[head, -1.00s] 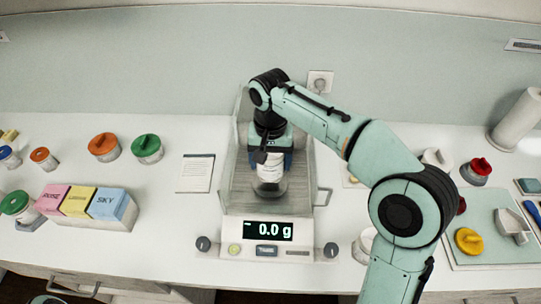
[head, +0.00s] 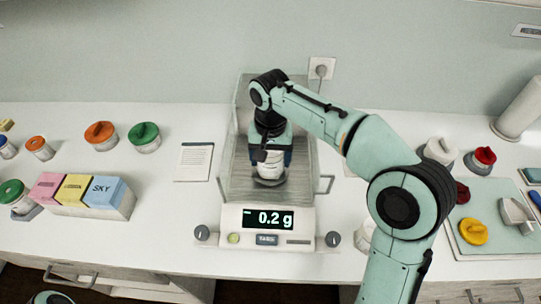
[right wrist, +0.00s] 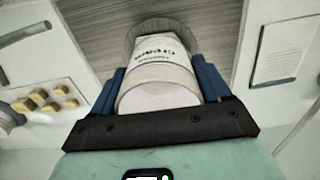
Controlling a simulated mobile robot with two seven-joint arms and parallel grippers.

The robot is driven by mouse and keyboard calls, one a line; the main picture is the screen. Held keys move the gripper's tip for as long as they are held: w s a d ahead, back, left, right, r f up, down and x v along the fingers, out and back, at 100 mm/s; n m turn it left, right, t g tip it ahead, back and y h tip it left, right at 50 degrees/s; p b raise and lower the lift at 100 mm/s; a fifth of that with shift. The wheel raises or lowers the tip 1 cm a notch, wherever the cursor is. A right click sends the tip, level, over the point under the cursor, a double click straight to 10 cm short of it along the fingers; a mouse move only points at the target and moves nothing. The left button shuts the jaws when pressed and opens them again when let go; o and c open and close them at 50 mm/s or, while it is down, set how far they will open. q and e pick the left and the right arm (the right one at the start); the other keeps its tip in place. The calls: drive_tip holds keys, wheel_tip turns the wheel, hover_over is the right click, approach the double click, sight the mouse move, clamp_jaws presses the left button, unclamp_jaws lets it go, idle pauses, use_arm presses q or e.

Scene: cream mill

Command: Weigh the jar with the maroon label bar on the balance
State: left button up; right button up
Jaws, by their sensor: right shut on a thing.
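The balance (head: 266,216) stands mid-counter with clear side walls, and its display (head: 267,219) reads 0.2 g with a small mark before it. My right gripper (head: 270,156) is inside the balance from above, shut on a white jar (head: 270,172). The jar is upright at the pan (head: 268,184); I cannot tell whether it rests there. In the right wrist view the jar (right wrist: 158,80) sits between the blue fingers (right wrist: 160,95), with printed lettering partly readable as "cream". No maroon bar shows on its visible side. My left gripper is not in view.
Orange-lidded (head: 101,135) and green-lidded (head: 145,137) jars stand left, behind pink, yellow and blue boxes (head: 75,190). A paper card (head: 194,162) lies beside the balance. Right of my arm are red-lidded jars (head: 481,160), a mat (head: 480,242) with a yellow-lidded jar (head: 473,232), and a paper roll (head: 518,110).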

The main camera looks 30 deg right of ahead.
drive_tip(key=shift+f, duration=0.25)
drive_tip(key=o, duration=1.1)
drive_tip(key=shift+c, duration=0.2)
drive_tip(key=shift+r, duration=0.15)
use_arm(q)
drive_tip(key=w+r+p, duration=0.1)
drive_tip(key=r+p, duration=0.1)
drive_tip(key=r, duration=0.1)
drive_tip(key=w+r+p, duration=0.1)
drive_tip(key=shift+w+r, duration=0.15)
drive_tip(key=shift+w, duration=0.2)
use_arm(e)
wheel_tip(320, 180, up, 13)
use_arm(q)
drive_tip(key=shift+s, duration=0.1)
